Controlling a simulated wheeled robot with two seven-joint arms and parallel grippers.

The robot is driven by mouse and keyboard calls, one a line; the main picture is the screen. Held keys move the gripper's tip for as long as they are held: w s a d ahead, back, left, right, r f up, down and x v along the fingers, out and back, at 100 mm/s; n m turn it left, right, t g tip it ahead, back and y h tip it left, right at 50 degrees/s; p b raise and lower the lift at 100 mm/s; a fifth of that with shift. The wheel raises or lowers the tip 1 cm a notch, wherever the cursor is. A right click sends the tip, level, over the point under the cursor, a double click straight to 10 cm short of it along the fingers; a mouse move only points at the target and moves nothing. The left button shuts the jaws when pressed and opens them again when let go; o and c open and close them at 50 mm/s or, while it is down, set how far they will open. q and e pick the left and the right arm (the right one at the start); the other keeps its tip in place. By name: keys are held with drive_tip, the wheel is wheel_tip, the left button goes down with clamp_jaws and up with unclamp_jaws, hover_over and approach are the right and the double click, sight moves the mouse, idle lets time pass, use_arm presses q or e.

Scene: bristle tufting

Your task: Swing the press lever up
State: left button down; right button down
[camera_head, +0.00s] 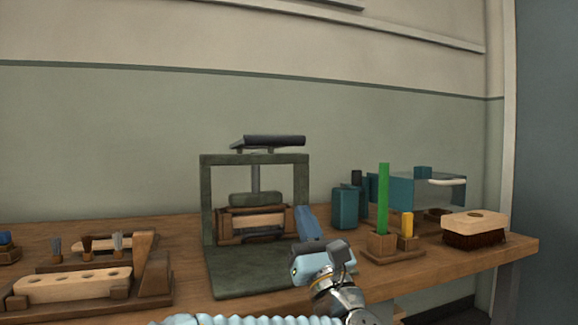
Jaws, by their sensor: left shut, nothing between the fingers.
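The press (206,190) is a dark green frame on a flat base, standing on the wooden bench. A dark bar that looks like its lever (275,141) lies nearly level across the top. Under the top beam, a rod and green pressing block sit over a pale wooden block (262,221) in a brown holder. My left gripper (305,212) is in front of the press's right post, well below the dark bar. Its blue fingers point up, are shut and hold nothing. It hides the lower part of that post. My right gripper is not in view.
A wooden fixture with a drilled pale block (72,286) and small brushes is at left. At right are a green rod (383,198) and yellow peg in wooden stands, teal containers (345,208), and a brush (474,228) near the bench edge. Space above the press is clear.

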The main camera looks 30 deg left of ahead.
sight(264, 144)
use_arm(q)
drive_tip(key=s+d+r+p+x, duration=0.1)
drive_tip(key=p+x, duration=0.3)
drive_tip(key=x, duration=0.8)
drive_tip(key=shift+r, duration=0.9)
drive_tip(key=shift+w+a, duration=0.1)
